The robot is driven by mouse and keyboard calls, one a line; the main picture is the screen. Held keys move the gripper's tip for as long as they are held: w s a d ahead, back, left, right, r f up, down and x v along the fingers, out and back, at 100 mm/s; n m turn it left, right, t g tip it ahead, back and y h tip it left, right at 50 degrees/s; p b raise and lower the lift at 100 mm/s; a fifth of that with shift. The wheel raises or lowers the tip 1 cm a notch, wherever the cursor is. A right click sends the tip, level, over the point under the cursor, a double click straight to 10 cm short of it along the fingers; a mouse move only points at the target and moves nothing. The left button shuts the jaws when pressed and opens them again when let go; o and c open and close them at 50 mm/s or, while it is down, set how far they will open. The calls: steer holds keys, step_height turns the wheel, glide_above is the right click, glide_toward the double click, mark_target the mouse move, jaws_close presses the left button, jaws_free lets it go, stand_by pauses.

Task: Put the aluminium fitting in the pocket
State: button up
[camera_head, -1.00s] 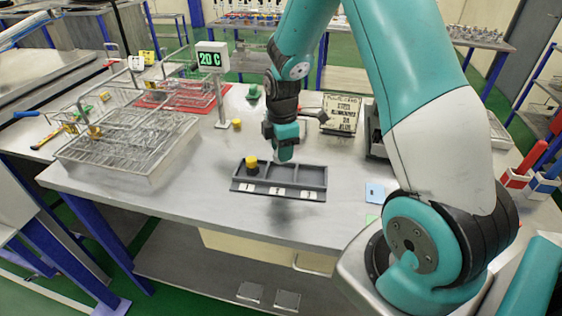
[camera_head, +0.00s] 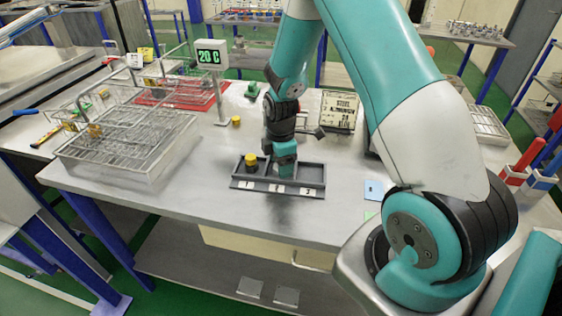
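My gripper (camera_head: 284,171) points down at the middle compartment of a dark grey tray (camera_head: 236,183) with three pockets labelled along its front edge. Its fingertips are low in or just above that middle pocket, and I cannot tell whether they touch it. The fingers are too small and hidden to show whether they are open or hold a fitting. A yellow-topped dark fitting (camera_head: 250,161) stands upright in the left pocket. The right pocket (camera_head: 312,173) looks empty. I cannot tell any piece's material from here.
A yellow piece (camera_head: 236,121) and a green piece (camera_head: 252,90) lie behind the tray. A display post (camera_head: 211,57) reads 20 C. Wire baskets (camera_head: 125,150) fill the left.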

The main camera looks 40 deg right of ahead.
steer(key=shift+r, duration=0.15)
step_height(320, 180, up, 11)
steer(key=b, duration=0.2)
steer(key=s+a+r+m+y, duration=0.1)
steer(key=s+a+r+m, duration=0.1)
steer(key=s+a+r, duration=0.35)
steer(key=s+a+r+m+y, duration=0.1)
steer(key=s+a+r, duration=0.2)
steer(key=a, duration=0.6)
steer(key=s+a+r+m+y, duration=0.1)
steer(key=s+a+r+m, duration=0.1)
steer(key=s+a, duration=0.2)
steer(key=s+a+r+m+y, duration=0.1)
steer(key=s+a, duration=0.3)
steer(key=s, duration=0.5)
steer(key=shift+s+r+m, duration=0.35)
steer(key=shift+m, duration=0.35)
